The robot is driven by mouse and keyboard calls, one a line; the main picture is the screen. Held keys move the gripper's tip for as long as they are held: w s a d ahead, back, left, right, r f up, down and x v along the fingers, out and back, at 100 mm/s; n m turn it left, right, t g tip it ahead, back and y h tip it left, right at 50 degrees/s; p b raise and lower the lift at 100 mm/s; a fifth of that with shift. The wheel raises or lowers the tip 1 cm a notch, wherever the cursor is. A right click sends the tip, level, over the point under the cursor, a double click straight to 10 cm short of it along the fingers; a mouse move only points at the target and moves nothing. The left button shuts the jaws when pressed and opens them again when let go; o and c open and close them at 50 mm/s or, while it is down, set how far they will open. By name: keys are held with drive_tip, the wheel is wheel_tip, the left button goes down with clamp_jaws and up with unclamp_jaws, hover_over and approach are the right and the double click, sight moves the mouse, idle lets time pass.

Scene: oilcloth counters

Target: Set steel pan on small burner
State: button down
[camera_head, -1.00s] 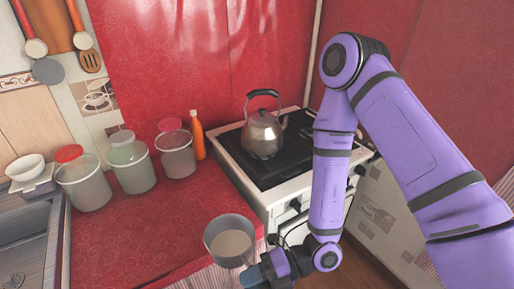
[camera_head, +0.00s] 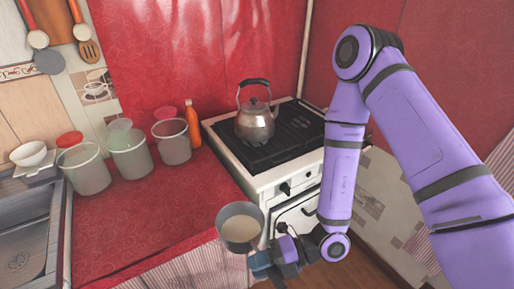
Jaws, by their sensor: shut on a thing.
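The steel pan (camera_head: 240,227) is a small grey pot with a pale inside. It is held at the front edge of the red counter, left of the stove's front. My gripper (camera_head: 262,262) is at the pan's lower right side and shut on it; the fingers are mostly hidden. The stove (camera_head: 266,137) is white with a dark top and grates, behind and right of the pan. The burners' sizes cannot be told apart clearly.
Several lidded jars (camera_head: 130,155) and an orange bottle (camera_head: 194,122) line the back of the red counter (camera_head: 150,215). A sink (camera_head: 25,240) and a white bowl (camera_head: 29,154) are at the left. The stove top right of the kettle is free.

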drive_tip(key=w+d+r+m+t+h, duration=0.2)
drive_tip(key=w+d+m+t+h, duration=0.2)
drive_tip(key=w+d+m+t, duration=0.85)
drive_tip(key=w+d+r+m+t+h, duration=0.25)
drive_tip(key=w+d+t+h, duration=0.2)
drive_tip(key=w+d, duration=1.6)
drive_tip(key=w+a+r+m+h, duration=0.1)
drive_tip(key=w+r, duration=0.1)
drive_tip(key=r, duration=0.4)
drive_tip(key=w+a+r+m+t+h, duration=0.1)
drive_tip(key=w+a+r, duration=0.1)
drive_tip(key=r, duration=0.5)
drive_tip(key=shift+w+r, duration=0.15)
drive_tip(key=shift+w, duration=0.55)
